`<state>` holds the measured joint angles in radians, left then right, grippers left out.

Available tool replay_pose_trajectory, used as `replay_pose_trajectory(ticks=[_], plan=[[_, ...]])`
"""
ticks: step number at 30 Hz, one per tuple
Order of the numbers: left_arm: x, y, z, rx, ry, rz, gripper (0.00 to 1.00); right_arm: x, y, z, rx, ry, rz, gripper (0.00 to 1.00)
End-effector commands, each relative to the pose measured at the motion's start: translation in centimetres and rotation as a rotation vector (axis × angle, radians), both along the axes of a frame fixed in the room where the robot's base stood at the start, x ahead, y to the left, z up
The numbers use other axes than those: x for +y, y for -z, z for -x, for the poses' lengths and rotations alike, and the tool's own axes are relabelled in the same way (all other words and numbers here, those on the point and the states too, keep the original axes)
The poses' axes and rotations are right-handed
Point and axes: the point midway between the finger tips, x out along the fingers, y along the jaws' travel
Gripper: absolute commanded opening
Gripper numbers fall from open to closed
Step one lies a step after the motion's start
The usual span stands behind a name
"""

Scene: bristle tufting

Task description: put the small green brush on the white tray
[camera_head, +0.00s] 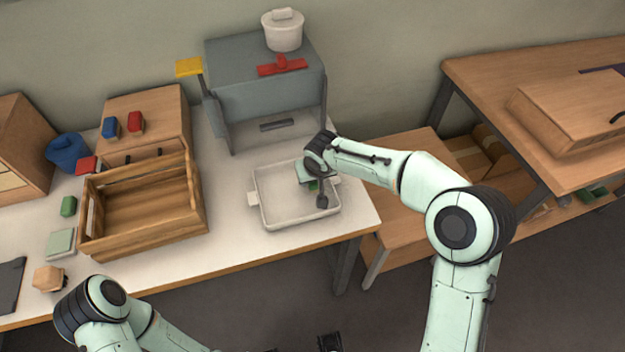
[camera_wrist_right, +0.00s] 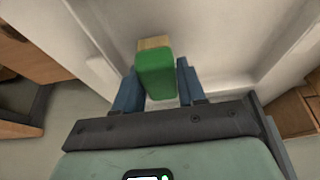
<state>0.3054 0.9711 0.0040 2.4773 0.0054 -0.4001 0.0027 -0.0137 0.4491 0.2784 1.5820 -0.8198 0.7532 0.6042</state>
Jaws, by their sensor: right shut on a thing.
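The small green brush (camera_wrist_right: 155,73) is between the blue fingers of my right gripper (camera_wrist_right: 160,88) in the right wrist view, with a pale beige strip along its far edge. In the head view my right gripper (camera_head: 315,188) is over the right part of the white tray (camera_head: 285,221), and a bit of the brush's green shows beneath it. I cannot tell whether the brush touches the tray floor. The visible tray floor is bare. My left arm is at the lower left; a dark part at the bottom edge may be its gripper, but its fingers are not clear.
A wooden crate (camera_head: 150,238) stands left of the tray. Another green block (camera_head: 68,206), a pale green block (camera_head: 60,243), and red and blue blocks are further left. A grey cabinet (camera_head: 270,95) with a white pot (camera_head: 282,30) stands behind the tray.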

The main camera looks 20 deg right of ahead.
Motion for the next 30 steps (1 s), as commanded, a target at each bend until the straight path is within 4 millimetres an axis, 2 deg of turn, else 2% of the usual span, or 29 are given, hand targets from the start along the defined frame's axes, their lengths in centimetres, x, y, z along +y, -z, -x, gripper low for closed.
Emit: replay_pose_trajectory(ticks=[3, 16, 17, 18, 19, 30], plan=[[0.0, 0.2, -0.1, -0.003, -0.001, 0.0, 0.43, 0.0, 1.3, 0.0, 0.001, -0.001, -0.001, 0.1], [0.0, 0.6, -0.2, -0.008, -0.002, -0.001, 0.43, 0.0, 1.9, 0.0, -0.001, 0.0, -0.001, 0.1], [0.0, 0.5, -0.2, -0.009, -0.002, -0.001, 0.43, 0.0, 1.8, 0.0, -0.001, 0.0, -0.001, 0.5], [0.0, 0.4, -0.2, -0.008, -0.002, -0.001, 0.43, 0.0, 1.7, 0.0, -0.001, 0.0, -0.001, 0.63], [0.0, 0.4, -0.2, -0.008, -0.002, -0.001, 0.43, 0.0, 1.7, 0.0, -0.001, 0.0, -0.001, 0.66], [0.0, 0.0, -0.1, -0.003, 0.0, 0.0, 0.43, 0.0, 1.2, 0.0, -0.001, 0.0, 0.0, 0.66]])
